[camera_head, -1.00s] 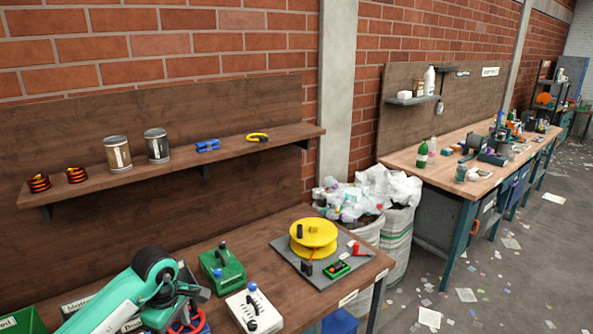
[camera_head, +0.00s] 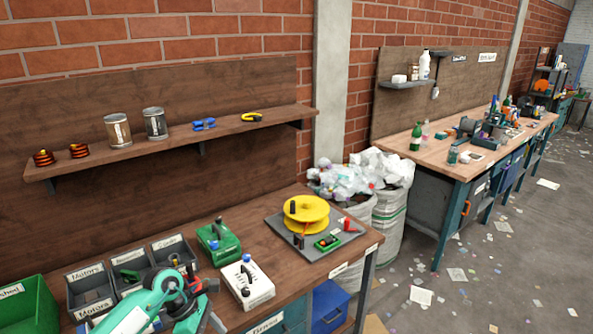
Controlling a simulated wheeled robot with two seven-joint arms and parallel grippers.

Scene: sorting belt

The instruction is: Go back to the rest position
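One teal arm of mine comes in from the lower left in the head view. Its dark end, the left gripper (camera_head: 200,312), is low over the front of the near workbench (camera_head: 355,257). The fingers are too hidden to show whether they are open or shut. My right gripper is not in view.
Grey bins (camera_head: 92,290) labelled Motors and a green bin (camera_head: 28,305) stand beside the arm. A green box (camera_head: 218,243), a white box (camera_head: 247,283) and a yellow spool (camera_head: 306,215) sit on the bench. Sacks (camera_head: 388,225) stand on the floor beyond.

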